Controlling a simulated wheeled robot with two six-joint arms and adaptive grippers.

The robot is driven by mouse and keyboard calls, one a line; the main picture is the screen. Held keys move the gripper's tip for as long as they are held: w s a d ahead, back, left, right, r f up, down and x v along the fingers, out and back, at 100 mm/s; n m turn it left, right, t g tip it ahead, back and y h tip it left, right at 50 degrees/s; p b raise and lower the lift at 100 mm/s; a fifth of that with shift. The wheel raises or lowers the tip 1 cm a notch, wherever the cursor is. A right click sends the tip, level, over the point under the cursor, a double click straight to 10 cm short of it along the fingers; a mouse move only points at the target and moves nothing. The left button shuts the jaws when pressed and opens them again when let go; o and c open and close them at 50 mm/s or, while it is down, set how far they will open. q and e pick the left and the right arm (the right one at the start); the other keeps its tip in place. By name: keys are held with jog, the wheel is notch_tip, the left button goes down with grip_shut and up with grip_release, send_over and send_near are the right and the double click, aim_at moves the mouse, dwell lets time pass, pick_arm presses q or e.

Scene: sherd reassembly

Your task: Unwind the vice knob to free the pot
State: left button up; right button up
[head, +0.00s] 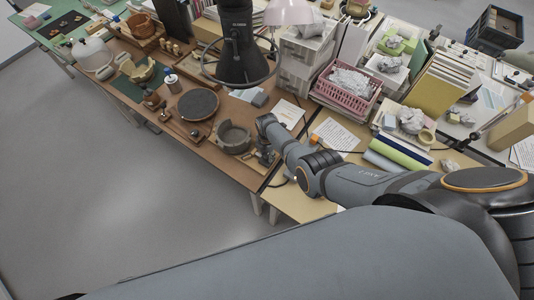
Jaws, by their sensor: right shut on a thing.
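A grey, broken-looking round pot (234,137) stands near the front edge of the brown table in the head view, low and open at the top. The vice around it is too small and dark to make out clearly. My right gripper (264,157) is just to the right of the pot, low over the table. It is shut on the vice knob, which the fingers mostly hide. My left gripper is not in view.
A dark round turntable (198,105) and a blue-capped bottle (171,81) are left of the pot. A pink basket (345,88) and papers (338,134) lie to the right. The front table edge is close.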

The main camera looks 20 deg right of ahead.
aim_at(267, 155)
jog(key=o, duration=1.2)
jog(key=shift+c, duration=0.2)
notch_tip(267, 155, up, 12)
